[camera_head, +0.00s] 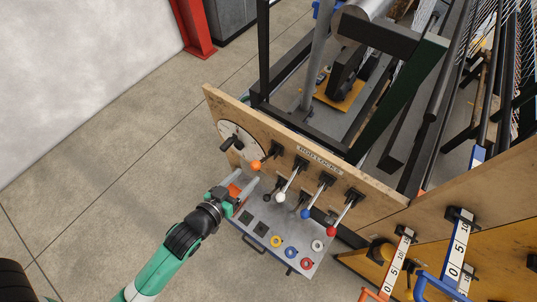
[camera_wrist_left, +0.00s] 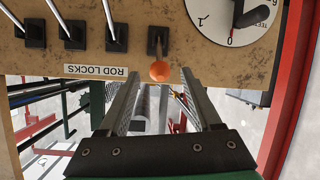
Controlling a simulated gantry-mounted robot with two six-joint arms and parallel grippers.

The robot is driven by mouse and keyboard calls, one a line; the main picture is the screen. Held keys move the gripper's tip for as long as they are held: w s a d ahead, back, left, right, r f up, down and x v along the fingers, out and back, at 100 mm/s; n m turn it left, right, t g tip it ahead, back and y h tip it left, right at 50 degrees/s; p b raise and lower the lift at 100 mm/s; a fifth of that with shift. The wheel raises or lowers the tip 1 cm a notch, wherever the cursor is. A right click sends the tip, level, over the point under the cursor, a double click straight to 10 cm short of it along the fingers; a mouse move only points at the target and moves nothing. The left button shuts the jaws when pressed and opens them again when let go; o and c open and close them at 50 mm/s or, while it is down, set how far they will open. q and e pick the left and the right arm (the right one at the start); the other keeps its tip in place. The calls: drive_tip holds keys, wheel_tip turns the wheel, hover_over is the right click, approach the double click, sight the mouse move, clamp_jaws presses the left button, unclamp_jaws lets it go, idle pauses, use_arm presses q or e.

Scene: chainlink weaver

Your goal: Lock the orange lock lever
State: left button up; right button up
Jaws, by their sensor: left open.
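The orange lock lever has a round orange knob (camera_head: 256,165) and sits leftmost in the lever row on the wooden panel. Its knob also shows in the left wrist view (camera_wrist_left: 160,71), where the lever points out toward the camera from its black slotted mount. My left gripper (camera_head: 249,179) is open and empty, close in front of the knob. In the left wrist view the knob appears between the two fingertips, with gaps on both sides. Whether the knob is at the depth of the fingertips is hard to tell. My right gripper is not in view.
White (camera_head: 280,197), blue (camera_head: 305,213) and red (camera_head: 331,231) knobbed levers hang down to the right. A round dial (camera_head: 238,141) is left of the orange lever. A metal control box (camera_head: 272,228) with buttons lies below. Open floor lies left.

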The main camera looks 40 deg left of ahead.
sight(265, 158)
use_arm(q)
drive_tip(key=x, duration=1.1)
drive_tip(key=shift+w+a, duration=0.1)
drive_tip(key=shift+w, duration=0.35)
clamp_jaws()
drive_tip(key=shift+r, duration=0.1)
idle(0.6)
